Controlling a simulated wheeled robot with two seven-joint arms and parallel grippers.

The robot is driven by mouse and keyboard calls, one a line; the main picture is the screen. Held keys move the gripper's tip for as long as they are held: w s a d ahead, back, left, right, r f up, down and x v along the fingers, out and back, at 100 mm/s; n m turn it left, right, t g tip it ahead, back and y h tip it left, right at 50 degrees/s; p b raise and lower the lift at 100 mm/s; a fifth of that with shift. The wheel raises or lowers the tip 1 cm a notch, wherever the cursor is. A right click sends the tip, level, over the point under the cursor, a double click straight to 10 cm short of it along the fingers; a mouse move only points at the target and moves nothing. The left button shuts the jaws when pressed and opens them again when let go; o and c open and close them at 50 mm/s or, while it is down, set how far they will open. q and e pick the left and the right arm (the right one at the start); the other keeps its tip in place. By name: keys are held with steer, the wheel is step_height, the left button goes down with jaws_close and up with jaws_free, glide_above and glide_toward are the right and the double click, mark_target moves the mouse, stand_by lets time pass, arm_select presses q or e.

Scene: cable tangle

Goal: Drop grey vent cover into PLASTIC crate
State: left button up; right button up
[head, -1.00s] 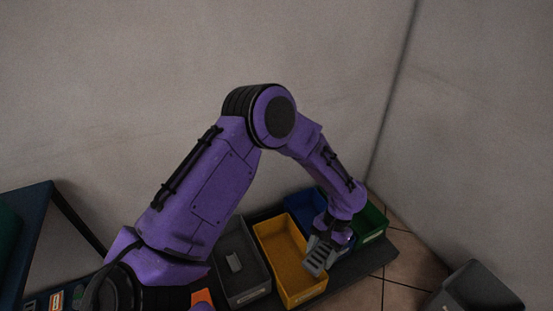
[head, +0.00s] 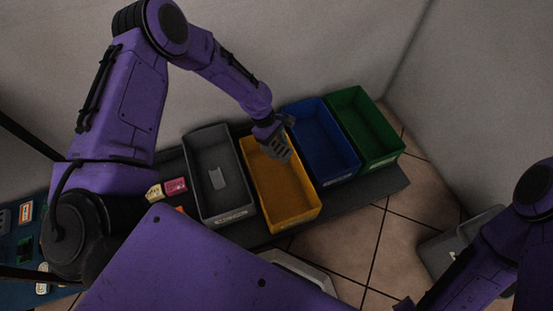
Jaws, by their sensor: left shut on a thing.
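My left gripper (head: 272,130) is shut on the grey vent cover (head: 279,149), a slotted grey piece. It holds the cover over the far end of the yellow crate (head: 298,218), near the blue crate. A row of open crates stands on a dark bench: grey (head: 204,200), yellow, blue (head: 338,174) and green (head: 386,156). The crates have front labels too small to read, so I cannot tell which is marked PLASTIC. My right arm shows at the lower right, but its gripper does not show clearly.
A small grey piece (head: 217,178) lies in the grey crate. Pink (head: 176,186) and cream (head: 154,192) pieces lie left of it. A grey bin (head: 438,252) stands on the tiled floor at right, partly behind my right arm. A wall rises behind the crates.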

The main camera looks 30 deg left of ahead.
arm_select(q)
step_height(320, 180, down, 11)
steer(key=w+a+n+t+b, duration=0.1)
steer(key=a+n+b, duration=0.1)
steer(key=b, duration=0.5)
steer(key=shift+n+t+b, duration=0.3)
steer(key=shift+n+b, duration=0.05)
steer(key=shift+n, duration=0.45)
arm_select(e)
step_height(320, 180, down, 10)
steer(key=shift+r, duration=0.15)
arm_select(q)
steer(key=shift+r, duration=0.15)
steer(key=o, duration=1.1)
arm_select(e)
steer(key=shift+r, duration=0.1)
arm_select(q)
steer(key=p+v, duration=0.4)
steer(key=v, duration=0.6)
steer(key=shift+r, duration=0.3)
arm_select(e)
step_height(320, 180, up, 4)
steer(key=shift+r, duration=0.1)
